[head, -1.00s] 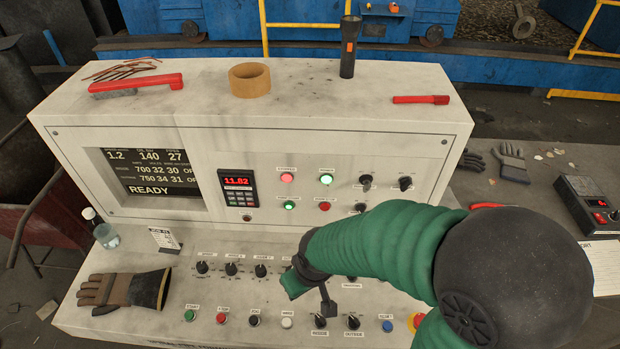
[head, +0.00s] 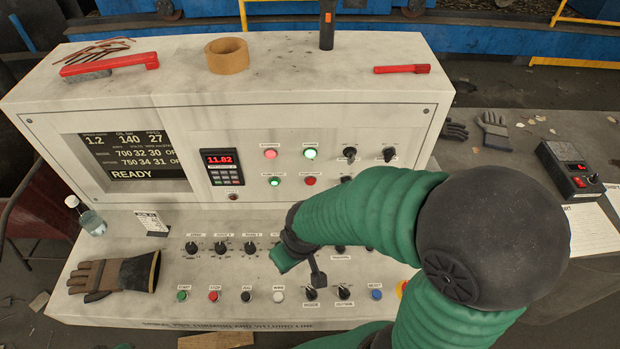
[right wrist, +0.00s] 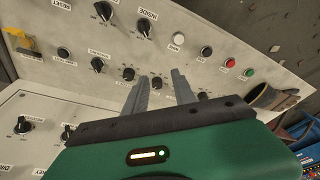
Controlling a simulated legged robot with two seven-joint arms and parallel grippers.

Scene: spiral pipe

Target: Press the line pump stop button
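The other, labelled stop (head: 214,296), is on the sloping lower panel between the green start button (head: 182,296) and a black button (head: 246,296). It also shows in the right wrist view (right wrist: 228,62). My right gripper (head: 299,267) is open and empty above the lower panel, right of the stop button, with fingers apart in the right wrist view (right wrist: 160,92). My left gripper is not in view.
Several black knobs (head: 221,248) cover the lower panel. A tape roll (head: 227,56), red tool (head: 110,63) and flashlight (head: 327,25) are on top. My right arm hides the panel's right part.

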